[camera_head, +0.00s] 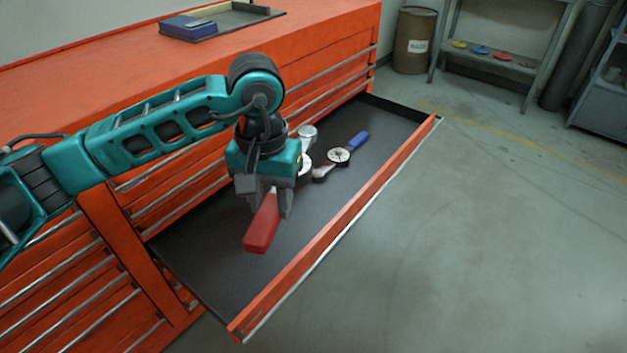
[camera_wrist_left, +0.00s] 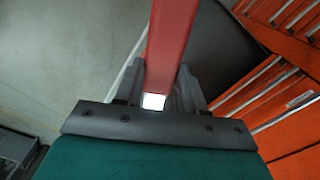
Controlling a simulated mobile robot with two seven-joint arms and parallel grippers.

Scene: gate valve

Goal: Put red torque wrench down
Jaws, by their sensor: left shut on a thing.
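My left gripper (camera_head: 277,200) is shut on the red torque wrench (camera_head: 262,228). Its red handle slants down and left from the fingers, over the open drawer (camera_head: 223,268). Part of the wrench is hidden behind the gripper; a round white dial shows just right of the gripper. In the left wrist view, the red handle (camera_wrist_left: 168,45) stands between the two fingers (camera_wrist_left: 158,98). I cannot tell whether the wrench touches the drawer floor. My right gripper is not in view.
A blue-handled wrench (camera_head: 357,141) with a dial lies in the drawer, right of the gripper. The orange cabinet (camera_head: 325,45) carries a blue box (camera_head: 188,27) on top. A brown barrel (camera_head: 413,40) and a shelf (camera_head: 495,66) stand at the back. The drawer's front-left floor is bare.

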